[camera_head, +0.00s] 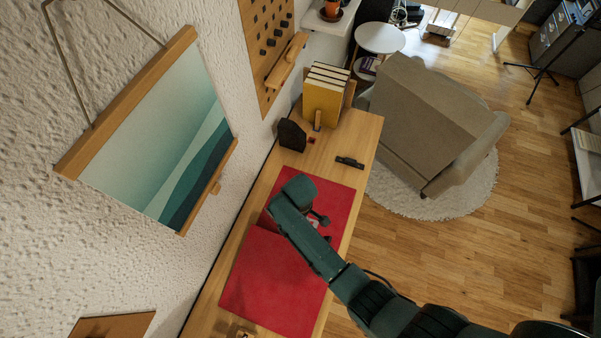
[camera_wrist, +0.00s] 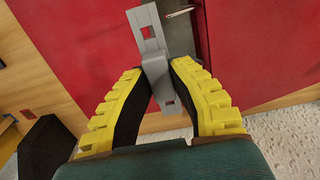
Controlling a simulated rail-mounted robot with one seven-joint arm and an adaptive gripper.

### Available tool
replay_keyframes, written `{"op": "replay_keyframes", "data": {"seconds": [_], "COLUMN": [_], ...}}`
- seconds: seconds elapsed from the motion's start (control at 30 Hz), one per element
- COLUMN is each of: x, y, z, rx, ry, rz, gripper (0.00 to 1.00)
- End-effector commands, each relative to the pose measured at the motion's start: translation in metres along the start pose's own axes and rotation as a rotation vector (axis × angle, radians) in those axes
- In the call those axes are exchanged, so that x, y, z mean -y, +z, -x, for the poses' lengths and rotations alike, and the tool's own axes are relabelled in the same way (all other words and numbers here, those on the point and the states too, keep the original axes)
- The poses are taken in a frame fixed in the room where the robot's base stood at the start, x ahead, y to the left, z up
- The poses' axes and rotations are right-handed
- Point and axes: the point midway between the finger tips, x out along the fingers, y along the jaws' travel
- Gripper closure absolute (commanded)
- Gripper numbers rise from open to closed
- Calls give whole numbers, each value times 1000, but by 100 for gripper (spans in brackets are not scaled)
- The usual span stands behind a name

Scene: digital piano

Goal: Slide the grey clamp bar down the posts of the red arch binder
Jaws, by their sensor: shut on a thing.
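The red arch binder (camera_head: 270,275) lies open on the wooden desk in the head view, and its red covers fill much of the wrist view (camera_wrist: 85,40). In the wrist view my gripper (camera_wrist: 160,73) has its yellow-backed fingers closed on the middle of the grey clamp bar (camera_wrist: 150,35). The bar has slots at its ends and lies lengthwise between the fingers. A grey strip of the binder (camera_wrist: 179,37) and a thin metal rod (camera_wrist: 180,13) show beside the bar's far end. I cannot tell whether the bar is on the posts. In the head view my arm hides most of this.
On the wooden desk (camera_head: 345,135) stand yellow books or folders (camera_head: 322,100), a black block (camera_head: 292,135) and a small black tool (camera_head: 349,162), all beyond the binder. A textured wall with a hanging picture (camera_head: 165,140) is on the left. A beige armchair (camera_head: 420,125) stands right of the desk.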

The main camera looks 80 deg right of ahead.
Motion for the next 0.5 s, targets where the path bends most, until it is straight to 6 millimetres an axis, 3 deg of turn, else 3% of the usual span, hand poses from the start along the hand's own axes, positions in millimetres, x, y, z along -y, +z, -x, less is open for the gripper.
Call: {"op": "replay_keyframes", "data": {"seconds": [0.5], "x": [0], "y": [0], "z": [-43], "rx": [0], "ry": [0], "rz": [-1], "gripper": [100]}}
